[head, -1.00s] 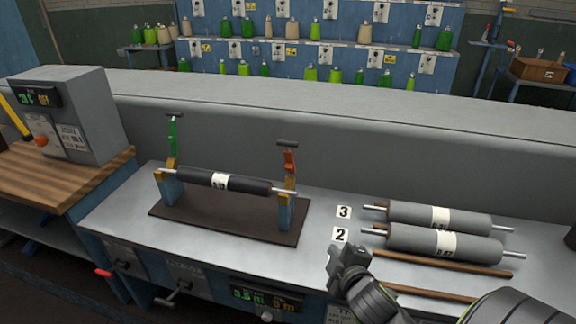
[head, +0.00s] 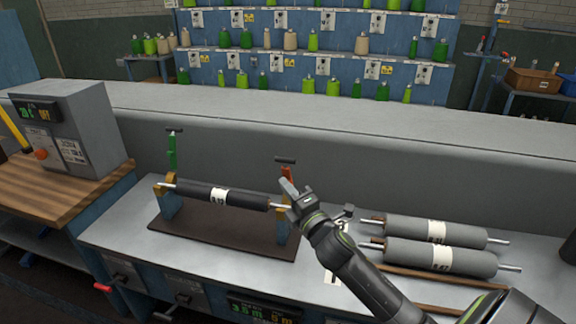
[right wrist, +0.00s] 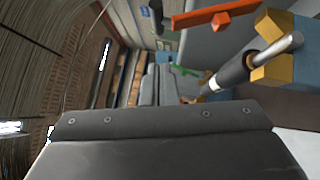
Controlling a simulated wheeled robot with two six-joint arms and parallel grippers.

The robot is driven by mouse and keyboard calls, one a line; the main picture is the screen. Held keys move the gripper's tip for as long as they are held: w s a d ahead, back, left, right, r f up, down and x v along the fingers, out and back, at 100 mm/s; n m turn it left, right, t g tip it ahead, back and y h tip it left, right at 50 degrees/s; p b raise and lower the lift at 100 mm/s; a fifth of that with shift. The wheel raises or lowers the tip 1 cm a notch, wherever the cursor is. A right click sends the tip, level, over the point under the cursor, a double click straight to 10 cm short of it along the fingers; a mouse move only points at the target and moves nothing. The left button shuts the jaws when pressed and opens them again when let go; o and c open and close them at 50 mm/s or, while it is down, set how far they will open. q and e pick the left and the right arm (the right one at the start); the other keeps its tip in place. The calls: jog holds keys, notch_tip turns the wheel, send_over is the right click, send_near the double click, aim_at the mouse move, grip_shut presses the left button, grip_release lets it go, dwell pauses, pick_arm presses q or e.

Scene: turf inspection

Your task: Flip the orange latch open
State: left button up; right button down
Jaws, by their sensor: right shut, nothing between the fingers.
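The orange latch (head: 287,174) stands upright at the right end of the roller stand, partly hidden behind my right gripper (head: 291,190) in the head view. In the right wrist view the orange latch (right wrist: 215,18) shows at the top, apart from the gripper body. The dark roller (head: 222,197) with a white label lies across the stand, its metal shaft end (right wrist: 290,43) in a yellow holder (right wrist: 285,70). The green latch (head: 172,153) stands upright at the left end. My right gripper is shut and empty, close to the orange latch; contact cannot be told. My left gripper is not in view.
Two grey rollers (head: 435,231) lie on the bench to the right, near brown rods (head: 420,290). A control box (head: 75,135) stands at the left on a wooden top. A grey ledge (head: 350,130) runs behind. Bare bench lies left of the stand.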

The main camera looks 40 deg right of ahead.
aim_at(286, 175)
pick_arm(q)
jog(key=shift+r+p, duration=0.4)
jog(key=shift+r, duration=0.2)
pick_arm(e)
jog(key=shift+w+d+r, duration=0.2)
jog(key=shift+w+d, duration=0.3)
jog(key=shift+w, duration=0.2)
jog(key=shift+w+d+r, duration=0.25)
jog(key=shift+w+d, duration=0.3)
jog(key=shift+w, duration=0.15)
jog(key=shift+w+d+r, duration=0.2)
jog(key=shift+w+d, duration=0.3)
jog(key=shift+w, duration=0.2)
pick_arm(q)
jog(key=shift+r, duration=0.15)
